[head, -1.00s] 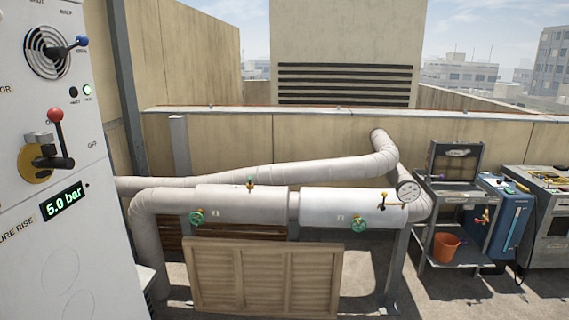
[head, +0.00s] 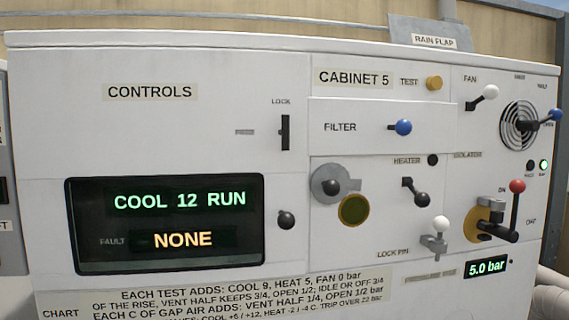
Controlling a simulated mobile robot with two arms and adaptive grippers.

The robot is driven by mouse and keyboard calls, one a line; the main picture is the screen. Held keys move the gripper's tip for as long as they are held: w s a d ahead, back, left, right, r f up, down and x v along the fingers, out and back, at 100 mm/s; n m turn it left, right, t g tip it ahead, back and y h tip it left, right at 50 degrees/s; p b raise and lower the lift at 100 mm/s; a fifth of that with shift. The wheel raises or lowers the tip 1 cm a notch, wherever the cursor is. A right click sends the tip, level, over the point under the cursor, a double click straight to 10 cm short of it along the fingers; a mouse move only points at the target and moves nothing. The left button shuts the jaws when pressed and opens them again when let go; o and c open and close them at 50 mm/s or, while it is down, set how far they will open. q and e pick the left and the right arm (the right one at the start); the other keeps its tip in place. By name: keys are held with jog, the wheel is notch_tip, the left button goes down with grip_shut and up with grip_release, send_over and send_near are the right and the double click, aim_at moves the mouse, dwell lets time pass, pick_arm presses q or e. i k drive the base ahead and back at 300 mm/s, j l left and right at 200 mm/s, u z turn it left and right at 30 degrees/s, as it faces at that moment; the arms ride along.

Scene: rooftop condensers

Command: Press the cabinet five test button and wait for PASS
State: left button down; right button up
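The cabinet five panel (head: 150,140) fills most of the head view, with a "CABINET 5" label (head: 352,79) at its upper middle. The test button (head: 433,83) is a round yellow-orange knob right of the word TEST. The display (head: 165,222) reads "COOL 12 RUN" in green and "NONE" in orange beside FAULT. A small pressure readout (head: 487,268) at the lower right shows 5.0 bar. No PASS text shows.
Near the button are the fan lever (head: 485,96), the blue filter knob (head: 403,127) and the red-tipped isolator handle (head: 516,190). A vent lever (head: 550,117) and a white-topped lock pin (head: 440,235) also stick out. The rain flap (head: 430,35) stands above the top edge.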

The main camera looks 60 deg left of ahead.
aim_at(435, 83)
jog(key=u, duration=1.75)
